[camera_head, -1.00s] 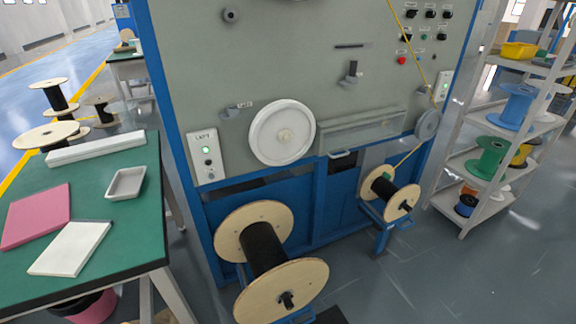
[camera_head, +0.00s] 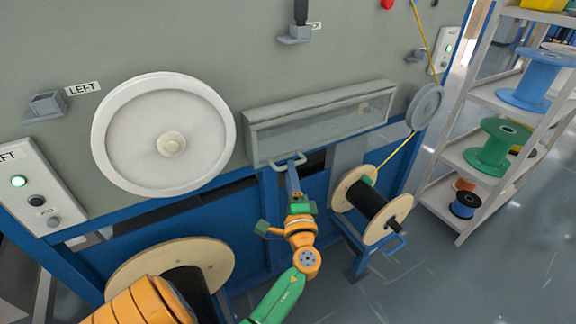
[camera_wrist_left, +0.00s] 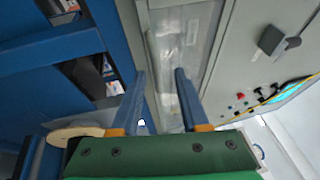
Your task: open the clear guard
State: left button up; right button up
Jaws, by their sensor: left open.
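The clear guard (camera_head: 325,122) is a long transparent box on the grey panel, and it looks closed. Its light handle (camera_head: 287,162) sticks out at the lower left of the guard. My left gripper (camera_head: 294,172) is at this handle, just below the guard; I cannot tell whether it touches it. In the left wrist view the two blue-grey fingers (camera_wrist_left: 160,74) are apart, with the clear guard (camera_wrist_left: 186,45) just beyond them. The handle is not clearly visible between the fingers there. My right gripper is not in view.
A white wheel (camera_head: 165,135) is left of the guard and a small grey pulley (camera_head: 426,106) with yellow cable is right of it. A wooden spool (camera_head: 366,202) stands below right, and a larger one (camera_head: 190,255) below left. A shelf (camera_head: 470,170) with spools is at right.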

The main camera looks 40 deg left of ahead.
pick_arm(q)
jog(key=x, duration=0.4)
jog(key=shift+w+d+f, duration=0.2)
jog(key=shift+w+f, duration=0.05)
grip_shut()
jog(key=shift+r, duration=0.15)
dwell(0.9)
